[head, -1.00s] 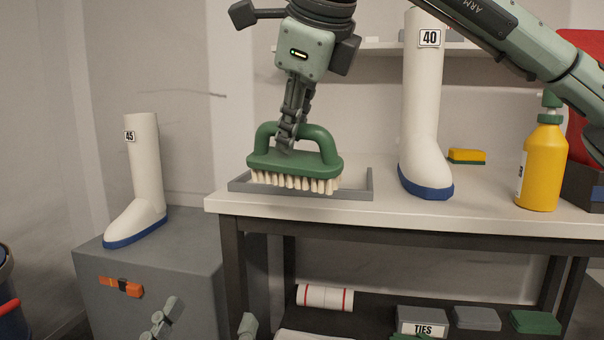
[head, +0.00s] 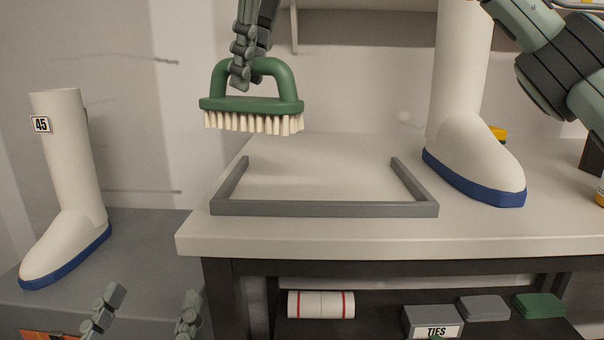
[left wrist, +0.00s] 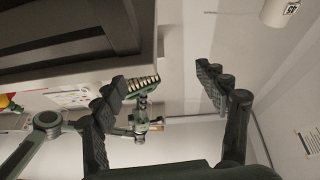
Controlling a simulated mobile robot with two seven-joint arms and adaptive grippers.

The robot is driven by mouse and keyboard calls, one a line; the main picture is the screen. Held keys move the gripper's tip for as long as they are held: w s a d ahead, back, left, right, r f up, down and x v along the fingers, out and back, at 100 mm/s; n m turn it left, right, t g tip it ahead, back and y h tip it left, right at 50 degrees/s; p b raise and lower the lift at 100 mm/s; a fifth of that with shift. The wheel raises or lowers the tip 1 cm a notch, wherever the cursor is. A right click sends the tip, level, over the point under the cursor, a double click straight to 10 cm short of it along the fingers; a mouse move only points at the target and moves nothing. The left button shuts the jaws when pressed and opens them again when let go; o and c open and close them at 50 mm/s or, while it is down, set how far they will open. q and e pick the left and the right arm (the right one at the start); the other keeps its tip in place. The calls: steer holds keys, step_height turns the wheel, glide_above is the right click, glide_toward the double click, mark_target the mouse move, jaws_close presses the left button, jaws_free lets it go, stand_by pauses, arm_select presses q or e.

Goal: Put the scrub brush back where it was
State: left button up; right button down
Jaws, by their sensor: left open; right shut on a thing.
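The scrub brush (head: 252,106) has a green back and arched handle with pale bristles pointing down. My right gripper (head: 241,82) is shut on its handle and holds it in the air, above the left part of the grey-edged frame (head: 325,208) on the bench. The bristles are clear of the bench top. My left gripper (head: 146,316) is open and empty at the bottom left of the head view, low in front of the grey cabinet. In the left wrist view its fingers (left wrist: 163,88) are apart, and the brush's bristles (left wrist: 143,83) show beyond them.
A white boot marked 45 (head: 70,190) stands on the grey cabinet (head: 150,250) at left. A tall white boot (head: 465,110) stands on the bench (head: 310,235) right of the frame. The frame's inside is empty. A white roll (head: 320,304) and a TIES box (head: 432,321) sit below.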

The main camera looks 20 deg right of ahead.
steer(key=shift+w+d+f, duration=0.2)
steer(key=shift+d, duration=0.1)
steer(key=w+d+f+b, duration=0.1)
steer(key=d+f, duration=0.2)
steer(key=w+d+f+b, duration=0.1)
steer(key=d+f, duration=0.2)
steer(key=d, duration=0.1)
steer(key=w+d+f+b, duration=0.1)
steer(key=d+f, duration=0.2)
steer(key=f, duration=0.1)
steer(key=shift+w+d+f, duration=0.1)
steer(key=shift+w+d, duration=0.1)
steer(key=shift+w, duration=0.15)
arm_select(q)
steer(key=s+a+r+t, duration=0.2)
steer(key=s+r+t, duration=0.1)
steer(key=r+t, duration=0.2)
steer(key=shift+s+a+h, duration=0.2)
steer(key=shift+a+h, duration=0.05)
steer(key=shift+h, duration=0.15)
arm_select(e)
steer(key=shift+f, duration=0.1)
steer(key=c, duration=1.4)
jaws_free()
steer(key=shift+c, duration=0.2)
